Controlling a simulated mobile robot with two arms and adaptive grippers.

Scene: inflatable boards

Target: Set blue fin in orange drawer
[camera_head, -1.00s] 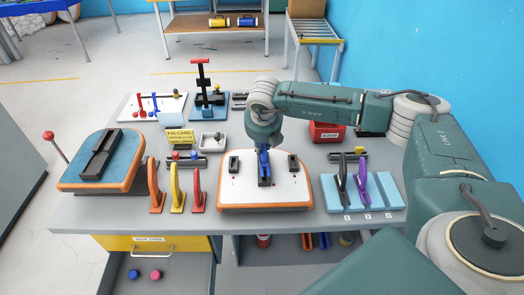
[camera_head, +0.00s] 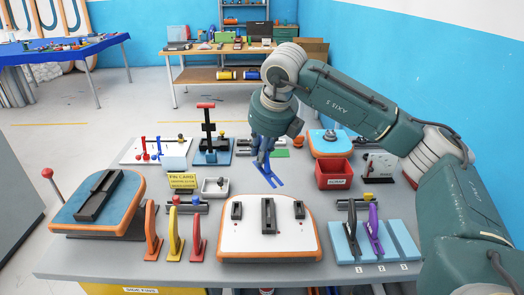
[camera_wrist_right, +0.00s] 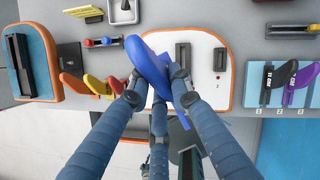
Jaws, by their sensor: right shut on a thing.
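My right gripper (camera_head: 266,152) is shut on the blue fin (camera_head: 268,174) and holds it above the bench, clear of the white board with the orange rim (camera_head: 235,243). The fin hangs tilted under the fingers in the head view. In the right wrist view the blue fin (camera_wrist_right: 148,62) shows between the fingers (camera_wrist_right: 155,84), over the white board. A yellow drawer front (camera_head: 105,289) labelled for side fins is cut off at the bottom edge of the head view. My left gripper is out of view.
Orange, yellow and red fins (camera_head: 174,232) stand left of the white board. Black and purple fins (camera_head: 374,232) stand in a blue rack (camera_head: 403,240) at right. A red scrap bin (camera_head: 333,174) and a small white tray (camera_head: 215,186) stand further back.

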